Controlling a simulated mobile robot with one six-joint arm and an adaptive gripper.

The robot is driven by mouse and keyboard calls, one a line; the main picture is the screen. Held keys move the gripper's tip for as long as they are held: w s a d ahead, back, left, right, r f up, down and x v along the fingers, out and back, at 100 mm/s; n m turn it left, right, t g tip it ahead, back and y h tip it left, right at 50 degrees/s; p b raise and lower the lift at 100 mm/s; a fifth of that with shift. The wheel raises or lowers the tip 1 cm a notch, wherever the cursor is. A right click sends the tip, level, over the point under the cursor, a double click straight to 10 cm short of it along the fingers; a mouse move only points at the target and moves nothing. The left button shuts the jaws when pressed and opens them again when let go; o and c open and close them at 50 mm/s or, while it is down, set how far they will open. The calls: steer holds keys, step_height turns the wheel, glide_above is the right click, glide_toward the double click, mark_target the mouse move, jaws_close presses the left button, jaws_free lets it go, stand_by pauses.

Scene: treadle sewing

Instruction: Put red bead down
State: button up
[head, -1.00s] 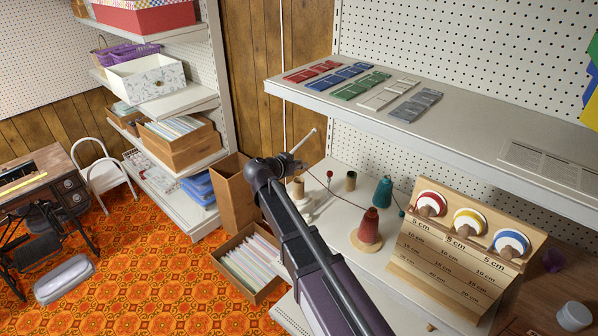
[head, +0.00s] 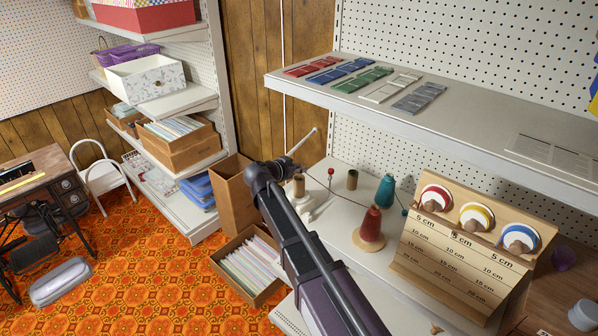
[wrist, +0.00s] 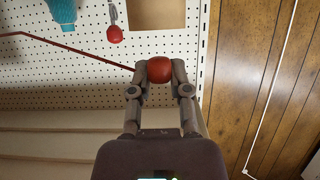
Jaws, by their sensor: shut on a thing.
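My gripper (wrist: 159,76) is shut on a red bead (wrist: 160,69), which sits between its two fingertips in the wrist view. A dark red thread runs from the left edge of that view to the held bead. A second red, ball-shaped thing (wrist: 114,34) shows up and left of the gripper, apart from it. In the head view, a red ball (head: 331,171) stands on a thin pin near a red thread cone (head: 374,222). My arm and wrist hide the fingertips and the held bead there.
A white stand with a tan spool (head: 299,186) is close beside my wrist. A teal spool (head: 385,190) and a wooden ribbon board (head: 460,246) stand to the right. A shelf (head: 450,125) with coloured swatches overhangs them. A tall cardboard box (head: 231,192) is at the left.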

steer(key=shift+f+b, duration=0.6)
steer(key=shift+s, duration=0.1)
steer(key=o, duration=0.7)
steer(key=shift+a, duration=0.1)
steer(key=shift+r, duration=0.15)
steer(key=shift+r+p, duration=0.55)
steer(key=shift+p, duration=0.2)
steer(key=p+v, duration=0.4)
steer(key=v, duration=0.8)
steer(key=shift+f, duration=0.1)
